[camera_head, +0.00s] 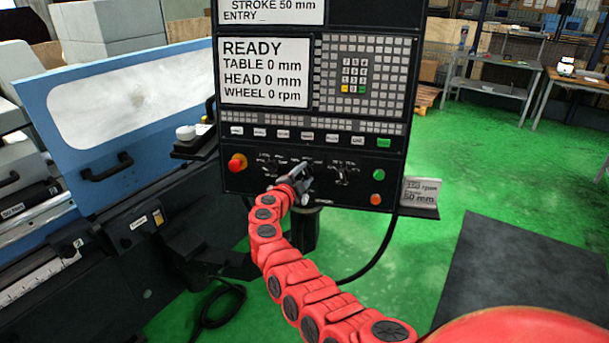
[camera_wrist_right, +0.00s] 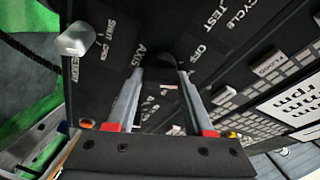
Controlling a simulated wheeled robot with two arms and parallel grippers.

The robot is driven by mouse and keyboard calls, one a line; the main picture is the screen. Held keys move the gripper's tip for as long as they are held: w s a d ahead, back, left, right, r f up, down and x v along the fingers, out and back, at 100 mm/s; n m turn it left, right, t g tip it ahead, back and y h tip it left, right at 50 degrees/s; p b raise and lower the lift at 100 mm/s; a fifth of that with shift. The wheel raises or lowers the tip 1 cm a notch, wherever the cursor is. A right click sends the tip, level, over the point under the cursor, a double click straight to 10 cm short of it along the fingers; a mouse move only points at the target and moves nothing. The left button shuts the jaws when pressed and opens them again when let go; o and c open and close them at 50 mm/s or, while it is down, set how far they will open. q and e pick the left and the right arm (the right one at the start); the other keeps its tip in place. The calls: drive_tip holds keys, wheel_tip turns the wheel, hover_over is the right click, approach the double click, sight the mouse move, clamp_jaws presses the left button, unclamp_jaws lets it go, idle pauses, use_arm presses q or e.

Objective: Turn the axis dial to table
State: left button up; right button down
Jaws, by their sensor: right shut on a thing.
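The dark control panel (camera_head: 330,168) of the grinder stands ahead, with a row of small dials below its buttons. My right gripper (camera_head: 298,178) reaches the middle of this row and is shut on the axis dial. In the right wrist view, my gripper's two grey fingers (camera_wrist_right: 161,78) stand on either side of the dark dial, close under the AXIS label (camera_wrist_right: 138,58). The dial is mostly hidden in the head view, and its setting cannot be read. The screen (camera_head: 265,75) reads READY, with table and head at 0 mm. My left gripper is not in view.
A red emergency button (camera_head: 237,162) sits left of the dials; green and orange buttons (camera_head: 377,186) sit at the right. A pale knob (camera_wrist_right: 77,40) is near the fingers in the wrist view. A small shelf (camera_head: 418,210) juts from the panel's right. Green floor lies open beyond.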

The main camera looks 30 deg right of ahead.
drive_tip(key=shift+m+g+y, duration=0.3)
drive_tip(key=shift+m+g, duration=0.1)
drive_tip(key=shift+m, duration=1.8)
drive_tip(key=shift+c, duration=1.5)
unclamp_jaws()
drive_tip(key=b+v, duration=0.4)
drive_tip(key=v, duration=1.3)
drive_tip(key=shift+a, duration=0.2)
drive_tip(key=shift+s+r, duration=0.1)
